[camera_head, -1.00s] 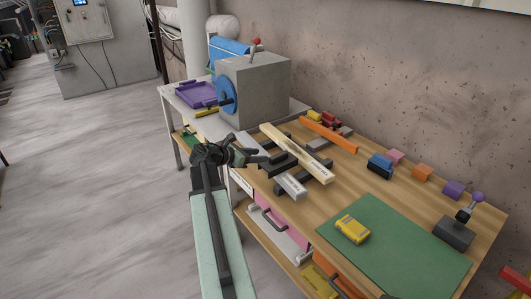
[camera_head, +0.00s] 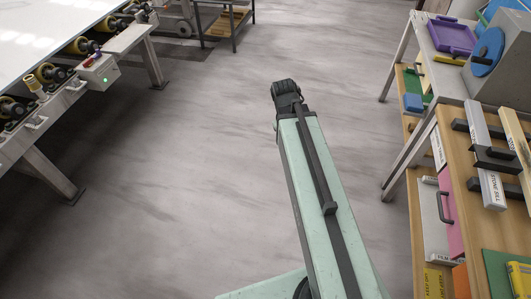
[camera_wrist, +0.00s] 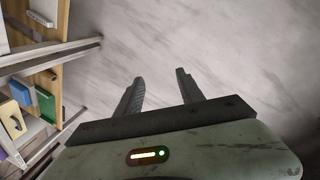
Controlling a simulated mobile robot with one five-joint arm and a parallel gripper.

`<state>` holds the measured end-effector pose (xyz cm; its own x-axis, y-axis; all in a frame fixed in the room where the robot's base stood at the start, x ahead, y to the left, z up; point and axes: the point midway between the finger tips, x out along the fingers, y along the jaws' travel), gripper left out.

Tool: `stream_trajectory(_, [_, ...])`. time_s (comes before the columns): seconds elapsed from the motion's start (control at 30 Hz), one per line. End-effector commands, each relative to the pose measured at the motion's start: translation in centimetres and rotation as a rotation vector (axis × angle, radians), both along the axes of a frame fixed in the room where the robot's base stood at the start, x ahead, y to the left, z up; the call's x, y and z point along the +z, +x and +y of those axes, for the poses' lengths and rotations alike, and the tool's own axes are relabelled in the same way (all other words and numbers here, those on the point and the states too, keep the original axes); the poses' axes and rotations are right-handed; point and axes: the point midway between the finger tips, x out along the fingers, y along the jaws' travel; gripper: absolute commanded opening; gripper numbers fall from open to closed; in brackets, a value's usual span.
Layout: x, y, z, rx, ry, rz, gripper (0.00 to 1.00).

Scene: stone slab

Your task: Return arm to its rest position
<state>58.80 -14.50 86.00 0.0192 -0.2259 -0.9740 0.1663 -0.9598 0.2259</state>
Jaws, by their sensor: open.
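My arm (camera_head: 325,205), pale green with a dark rail, reaches forward over the bare floor in the head view. Its dark wrist end (camera_head: 287,97) is at the far end of the arm, and the fingers are hidden there. In the wrist view my gripper (camera_wrist: 158,90) shows two dark fingers, spread apart with nothing between them. Only grey floor lies beyond the fingertips. The gripper is clear of the bench and touches nothing that I can see.
A wooden workbench (camera_head: 452,112) with labelled bars, a green mat (camera_head: 497,272) and drawers stands at the right. Behind it are a purple tray (camera_head: 452,36) and a grey block machine (camera_head: 510,75). A roller table (camera_head: 120,45) stands at the left. Open floor (camera_head: 190,170) lies between.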

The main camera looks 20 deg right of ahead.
Motion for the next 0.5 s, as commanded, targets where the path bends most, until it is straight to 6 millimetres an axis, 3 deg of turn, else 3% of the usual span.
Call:
stream_trajectory(0.03, [-0.3,-0.3,4.6,-0.033,0.064,-0.010,0.45])
stream_trajectory(0.1, [-0.5,-0.7,9.3,-0.089,0.141,-0.010,0.45])
stream_trajectory(0.2, [-0.6,-1.2,13.4,-0.142,0.207,-0.003,0.45])
stream_trajectory(0.3, [-0.6,-1.5,14.8,-0.166,0.230,0.003,0.45])
stream_trajectory(0.5, [-0.6,-1.4,14.8,-0.168,0.230,0.002,0.45])
